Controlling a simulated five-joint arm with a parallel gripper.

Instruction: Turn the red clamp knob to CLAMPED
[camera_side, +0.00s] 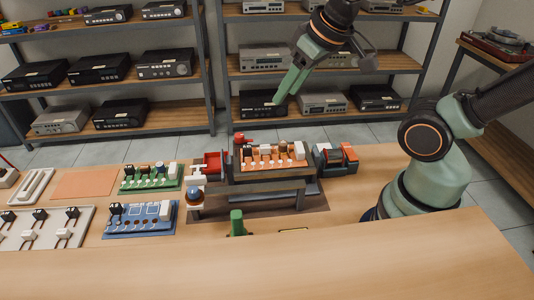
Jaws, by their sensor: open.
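My gripper (287,96) is open and empty, with its green fingers pointing down and to the left. It is high above and behind the bench fixture (232,205), with the shelves behind it. A small red part (243,139), which looks like the red clamp knob, stands at the back left of the fixture, beside an orange board (270,170) that carries several parts. The gripper is up and to the right of this red part in the picture, and clear of it. Its markings and turn position are too small to read.
A red open box (212,165) is left of the board. A red and dark block (340,158) is at the right. Green (150,178) and blue (140,219) boards lie to the left. A green upright piece (237,222) is in front. The front of the table is clear.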

